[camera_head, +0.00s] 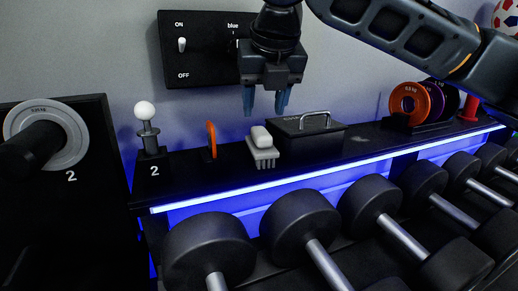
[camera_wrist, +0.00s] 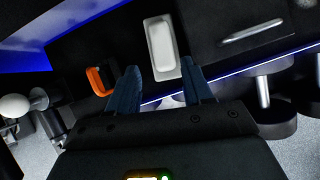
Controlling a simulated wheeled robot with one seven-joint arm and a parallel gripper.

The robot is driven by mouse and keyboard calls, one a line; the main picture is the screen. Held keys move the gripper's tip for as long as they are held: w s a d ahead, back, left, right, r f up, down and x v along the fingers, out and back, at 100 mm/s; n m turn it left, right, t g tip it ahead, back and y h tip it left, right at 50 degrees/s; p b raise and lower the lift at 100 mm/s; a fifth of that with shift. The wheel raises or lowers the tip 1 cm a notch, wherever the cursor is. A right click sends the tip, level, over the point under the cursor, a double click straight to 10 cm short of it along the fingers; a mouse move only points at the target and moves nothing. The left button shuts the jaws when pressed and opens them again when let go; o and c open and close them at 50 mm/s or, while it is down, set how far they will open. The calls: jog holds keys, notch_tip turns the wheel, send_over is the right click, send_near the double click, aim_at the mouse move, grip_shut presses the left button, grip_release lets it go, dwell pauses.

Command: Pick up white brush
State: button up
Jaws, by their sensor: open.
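The white brush (camera_head: 262,147) stands on the black shelf (camera_head: 200,178), its rounded white top above a pale bristle block. It lies between an orange-handled item and a black lidded box. In the wrist view the white brush (camera_wrist: 161,46) shows as a pale oblong just beyond the fingertips, slightly toward the left of the gap's middle. My gripper (camera_head: 266,108) is above the brush, fingers pointing down, with a gap between them and the brush. It is open and empty, and its two blue fingers also show in the wrist view (camera_wrist: 165,75).
A black box (camera_head: 306,139) with a metal handle stands right beside the brush. An orange handle (camera_head: 211,139) and a white-knobbed lever (camera_head: 147,125) stand to the left. A switch panel (camera_head: 207,66) is on the wall behind. Several dumbbells (camera_head: 300,222) sit below the lit shelf edge.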

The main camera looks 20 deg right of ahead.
aim_at(261, 131)
jog(key=x, duration=0.7)
jog(key=shift+w+d+f, duration=0.2)
jog(key=shift+f, duration=0.05)
jog(key=c, duration=0.9)
jog(key=shift+r, duration=0.1)
